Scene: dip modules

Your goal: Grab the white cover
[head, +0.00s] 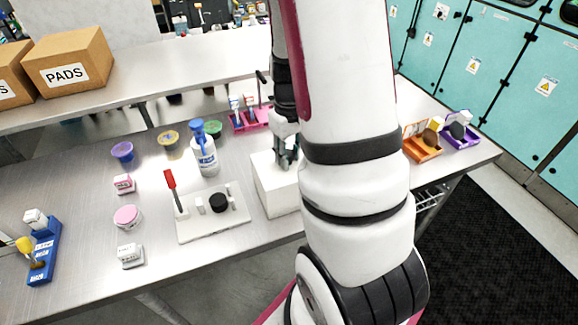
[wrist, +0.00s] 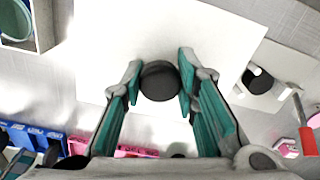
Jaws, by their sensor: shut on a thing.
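The white cover (head: 272,190) is a white box shape standing on the metal table, right of the flat white tray. Its top (wrist: 215,45) fills the middle of the wrist view, with a round black knob (wrist: 160,80) on it. My gripper (head: 287,150) is over the cover, pointing down. In the wrist view its teal-padded fingers (wrist: 160,82) are shut on the knob, one on each side. In the head view my arm hides the cover's right side, and the knob cannot be made out there. I cannot tell whether the cover is lifted.
The white tray (head: 232,228) with a black cylinder (head: 218,202) and a red-handled tool (head: 169,180) lies close on the left. A white bottle (head: 205,160) stands behind it. A pink rack (head: 240,128) is behind the cover. Orange (head: 423,153) and purple (head: 460,141) caddies stand right.

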